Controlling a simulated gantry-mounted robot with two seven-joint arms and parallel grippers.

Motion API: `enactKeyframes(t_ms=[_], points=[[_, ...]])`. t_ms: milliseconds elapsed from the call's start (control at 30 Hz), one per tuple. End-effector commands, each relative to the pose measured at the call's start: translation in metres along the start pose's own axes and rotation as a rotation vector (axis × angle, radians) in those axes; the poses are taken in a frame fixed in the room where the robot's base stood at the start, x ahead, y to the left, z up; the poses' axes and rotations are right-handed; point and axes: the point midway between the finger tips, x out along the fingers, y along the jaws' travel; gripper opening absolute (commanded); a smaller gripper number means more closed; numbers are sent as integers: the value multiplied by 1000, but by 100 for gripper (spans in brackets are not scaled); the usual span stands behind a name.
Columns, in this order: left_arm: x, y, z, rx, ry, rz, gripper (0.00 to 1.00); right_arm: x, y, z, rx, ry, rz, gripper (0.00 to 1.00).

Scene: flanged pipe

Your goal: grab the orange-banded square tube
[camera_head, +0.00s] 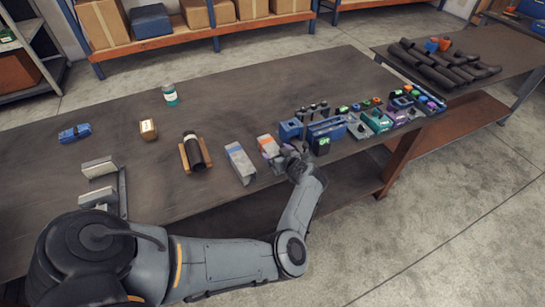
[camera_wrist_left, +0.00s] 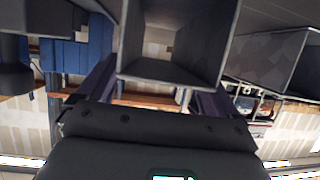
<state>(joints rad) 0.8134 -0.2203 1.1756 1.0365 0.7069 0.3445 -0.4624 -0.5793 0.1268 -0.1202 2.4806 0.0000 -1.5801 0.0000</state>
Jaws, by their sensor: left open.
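The orange-banded square tube (camera_head: 267,145) is a grey tube lying on the long bench, with an orange-red band showing at its side. My left gripper (camera_head: 284,155) is at its near right end and partly covers it. In the left wrist view an open square tube end (camera_wrist_left: 172,70) sits between the two dark fingers of my gripper (camera_wrist_left: 158,92). The fingers are open, one on each side of it. No band shows in that view, and I cannot tell whether the fingers touch the tube. My right gripper is not in view.
A blue-marked square tube (camera_head: 240,163) lies just left. A blue tool rack (camera_head: 325,130) and several small parts crowd the right. A black pipe on a wooden cradle (camera_head: 184,160), a teal-labelled jar (camera_head: 170,94) and a blue toy car (camera_head: 75,133) stand farther left. The bench's back middle is clear.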

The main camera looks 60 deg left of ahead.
Motion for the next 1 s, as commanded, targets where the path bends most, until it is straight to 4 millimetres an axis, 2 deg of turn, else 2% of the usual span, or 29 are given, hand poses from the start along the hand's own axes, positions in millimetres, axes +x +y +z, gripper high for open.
enactKeyframes(t_ms=[33, 100, 367, 867, 1000], points=[[8, 0, 3, -3, 2, 0, 94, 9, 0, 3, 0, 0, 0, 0], [13, 1, 2, -2, 1, 1, 94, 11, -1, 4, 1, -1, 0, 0], [14, 1, -1, -1, 1, 1, 94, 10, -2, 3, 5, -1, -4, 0], [14, 1, 0, 0, 1, 1, 17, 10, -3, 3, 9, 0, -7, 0], [14, 1, -2, -2, 4, 1, 16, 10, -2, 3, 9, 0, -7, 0]])
